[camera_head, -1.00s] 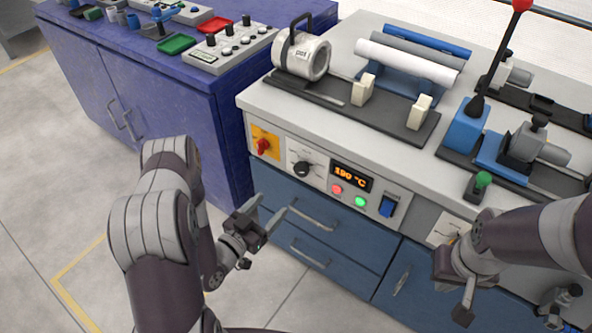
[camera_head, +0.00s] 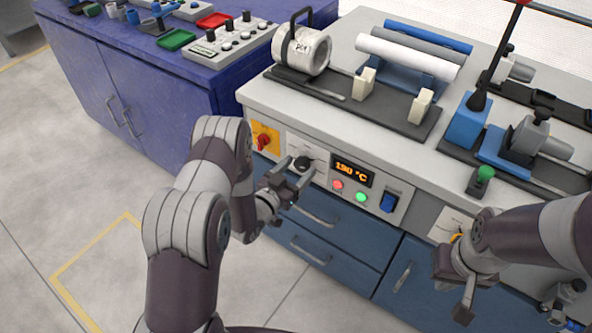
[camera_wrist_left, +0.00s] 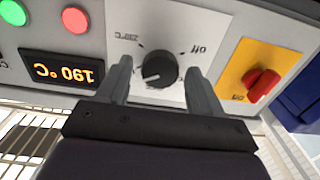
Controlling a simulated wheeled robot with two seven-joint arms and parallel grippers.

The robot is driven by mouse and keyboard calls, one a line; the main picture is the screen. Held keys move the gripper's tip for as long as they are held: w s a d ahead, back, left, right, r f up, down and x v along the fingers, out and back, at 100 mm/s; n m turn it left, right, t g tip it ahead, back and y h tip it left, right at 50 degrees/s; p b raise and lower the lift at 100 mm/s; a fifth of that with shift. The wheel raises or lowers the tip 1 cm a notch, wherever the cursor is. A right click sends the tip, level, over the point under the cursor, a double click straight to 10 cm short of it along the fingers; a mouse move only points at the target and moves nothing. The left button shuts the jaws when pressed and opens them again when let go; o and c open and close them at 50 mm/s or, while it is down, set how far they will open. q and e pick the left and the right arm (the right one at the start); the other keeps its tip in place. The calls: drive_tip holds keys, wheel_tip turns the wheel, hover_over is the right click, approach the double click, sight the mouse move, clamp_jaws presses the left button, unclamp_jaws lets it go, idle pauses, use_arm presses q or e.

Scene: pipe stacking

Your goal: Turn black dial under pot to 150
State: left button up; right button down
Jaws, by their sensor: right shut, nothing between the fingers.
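The black dial (camera_head: 302,164) sits on a white plate on the front panel, below the pot (camera_head: 306,52). It also shows in the left wrist view (camera_wrist_left: 159,70), upside down, between "off" and "230°C" marks. The orange display (camera_head: 352,172) reads 190 °C; it also shows in the left wrist view (camera_wrist_left: 62,70). My left gripper (camera_head: 294,178) is open in front of the dial, with one finger on each side; in the left wrist view its fingers (camera_wrist_left: 158,82) stand apart from the dial.
A red switch on a yellow plate (camera_head: 264,138) is left of the dial. A red button (camera_head: 338,185), a green button (camera_head: 361,197) and a blue switch (camera_head: 389,201) are to the right. A drawer handle (camera_head: 316,215) sits below the panel.

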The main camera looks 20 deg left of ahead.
use_arm(q)
drive_tip(key=c, duration=0.9)
drive_tip(key=shift+o, duration=0.2)
drive_tip(key=shift+n, duration=0.3)
drive_tip(key=n+p, duration=0.1)
drive_tip(key=n, duration=0.4)
drive_tip(key=n+p, duration=0.1)
drive_tip(key=n, duration=0.5)
drive_tip(key=o, duration=1.1)
drive_tip(key=shift+c, duration=0.2)
